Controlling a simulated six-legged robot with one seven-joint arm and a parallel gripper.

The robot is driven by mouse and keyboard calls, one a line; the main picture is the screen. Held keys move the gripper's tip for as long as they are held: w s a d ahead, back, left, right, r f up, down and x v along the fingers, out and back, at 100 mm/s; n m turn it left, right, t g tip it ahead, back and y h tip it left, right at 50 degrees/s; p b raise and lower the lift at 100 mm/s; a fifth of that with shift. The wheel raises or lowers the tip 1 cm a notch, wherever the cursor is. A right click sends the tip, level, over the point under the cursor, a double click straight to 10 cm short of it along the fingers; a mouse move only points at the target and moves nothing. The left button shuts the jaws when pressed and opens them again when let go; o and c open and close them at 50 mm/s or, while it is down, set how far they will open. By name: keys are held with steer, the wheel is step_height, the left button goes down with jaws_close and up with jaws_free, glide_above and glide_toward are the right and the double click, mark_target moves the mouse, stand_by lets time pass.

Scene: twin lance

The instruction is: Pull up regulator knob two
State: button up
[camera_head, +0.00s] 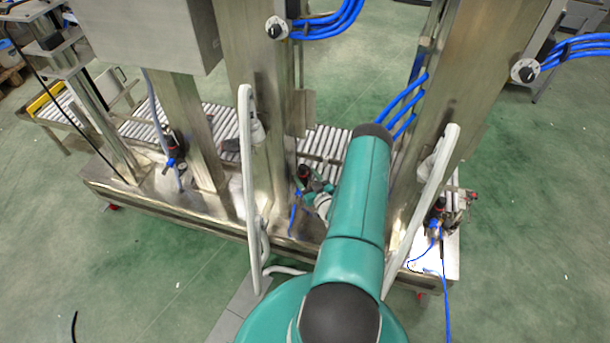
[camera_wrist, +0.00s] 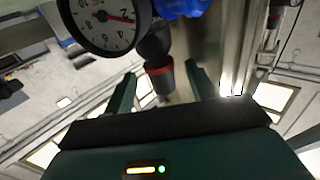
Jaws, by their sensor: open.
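The middle regulator (camera_head: 304,172), with a dark knob, stands on the steel base in the head view, beside my gripper (camera_head: 318,188), which is partly hidden by my arm. In the wrist view a black knob with a red ring (camera_wrist: 160,80) hangs into the space between the two fingers of my gripper (camera_wrist: 161,72). The fingers are apart on either side of the knob, with visible gaps, so it is not gripped. A round pressure gauge (camera_wrist: 108,22) with a red needle is at upper left of the knob, and a blue fitting (camera_wrist: 182,8) is above it.
Other regulators stand at the left (camera_head: 175,147) and right (camera_head: 438,207) of the base. Steel columns (camera_head: 262,110) and pale curved handles (camera_head: 250,190) flank my arm. Blue hoses (camera_head: 405,100) run close by. A roller conveyor (camera_head: 325,143) lies behind.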

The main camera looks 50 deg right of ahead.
steer(key=v, duration=1.2)
steer(key=shift+s, duration=0.15)
